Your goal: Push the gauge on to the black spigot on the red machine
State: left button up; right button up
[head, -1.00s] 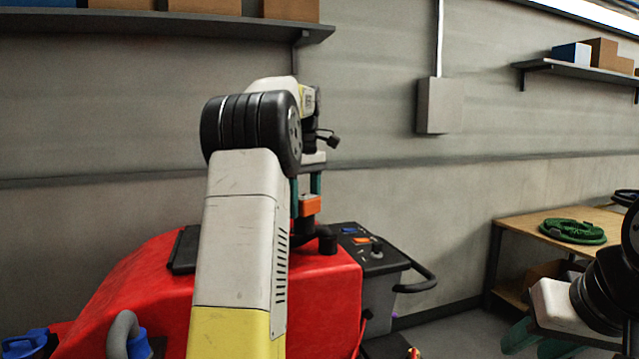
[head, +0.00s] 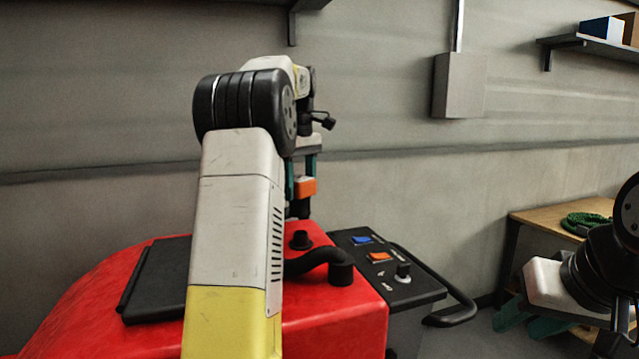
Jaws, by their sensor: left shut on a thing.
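The red machine (head: 345,312) stands below my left arm. A short black spigot (head: 300,240) rises from its top, beside a bent black hose. My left gripper (head: 302,180) is shut on the gauge (head: 306,187), an orange block with a black lower part. The gauge is upright, with its black lower end just above the spigot in the picture and a small gap between them. Exact alignment in depth cannot be told. My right gripper (head: 530,318) is at the lower right, empty, its teal fingers apart and away from the machine.
The black hose (head: 330,262) bends close to the right of the spigot. A control panel (head: 385,265) with blue and orange switches and a knob lies right of it, with a black handle (head: 462,312). A wooden table (head: 535,218) with a green coil stands at the right.

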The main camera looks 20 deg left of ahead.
aim_at(300, 204)
pick_arm(q)
jog(key=shift+f, duration=2.4)
jog(key=shift+f, duration=0.25)
jog(key=shift+f, duration=1.3)
jog(key=o, duration=1.4)
jog(key=shift+o, duration=0.6)
jog(key=shift+r, duration=4.25)
